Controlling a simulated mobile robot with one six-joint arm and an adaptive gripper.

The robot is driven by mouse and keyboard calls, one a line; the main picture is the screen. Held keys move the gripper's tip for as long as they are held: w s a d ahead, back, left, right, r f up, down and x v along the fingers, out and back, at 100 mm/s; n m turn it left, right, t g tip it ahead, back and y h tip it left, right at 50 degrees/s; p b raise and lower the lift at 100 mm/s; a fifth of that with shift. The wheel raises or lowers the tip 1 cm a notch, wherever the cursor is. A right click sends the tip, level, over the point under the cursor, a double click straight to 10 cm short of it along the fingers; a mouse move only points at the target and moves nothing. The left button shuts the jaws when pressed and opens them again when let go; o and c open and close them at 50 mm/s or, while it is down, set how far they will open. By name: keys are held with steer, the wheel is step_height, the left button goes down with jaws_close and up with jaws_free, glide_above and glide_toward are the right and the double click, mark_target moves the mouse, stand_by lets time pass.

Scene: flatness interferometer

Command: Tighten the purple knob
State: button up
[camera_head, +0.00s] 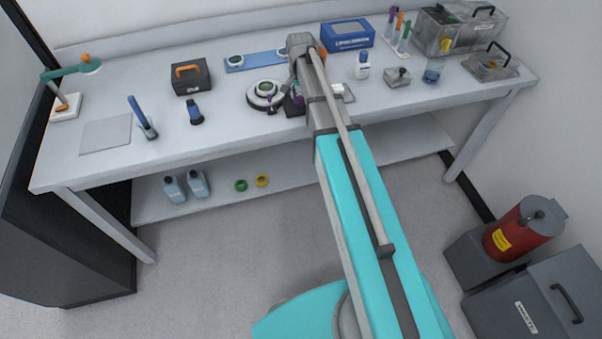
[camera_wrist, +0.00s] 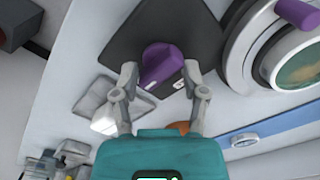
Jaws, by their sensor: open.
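A purple knob (camera_wrist: 160,66) sits on a dark plate (camera_wrist: 140,26) in the wrist view. My gripper (camera_wrist: 160,74) is open, with one finger on each side of the purple knob; I cannot tell whether the fingers touch it. In the head view my gripper is mostly hidden behind my arm, near a small bit of purple knob (camera_head: 298,99). A second purple part (camera_wrist: 300,12) shows at the top right of the wrist view, on a round white device (camera_wrist: 262,62) with a greenish disc.
The round device (camera_head: 266,94) stands left of my arm on the white bench (camera_head: 230,135). A blue strip (camera_head: 262,60) lies behind it. A black case with an orange handle (camera_head: 191,77) is farther left; a small bottle (camera_head: 362,66) and a blue box (camera_head: 347,35) stand right.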

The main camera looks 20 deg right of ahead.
mark_target(300, 106)
steer(key=n, duration=0.3)
steer(key=shift+n, duration=0.4)
steer(key=n, duration=0.4)
steer(key=shift+r+n+p, duration=0.3)
steer(key=shift+r+p, duration=0.05)
steer(key=shift+p, duration=0.05)
step_height(300, 106, up, 13)
steer(key=p, duration=1.3)
steer(key=s+a+f+b, duration=0.3)
steer(key=s+f+b, duration=0.8)
steer(key=f+b, duration=0.2)
steer(key=s+a+f+b, duration=0.3)
steer(key=s+f+b, duration=0.7)
steer(key=f+b, duration=0.3)
steer(key=shift+s+f, duration=0.15)
steer(key=shift+s, duration=0.25)
steer(key=shift+a, duration=0.1)
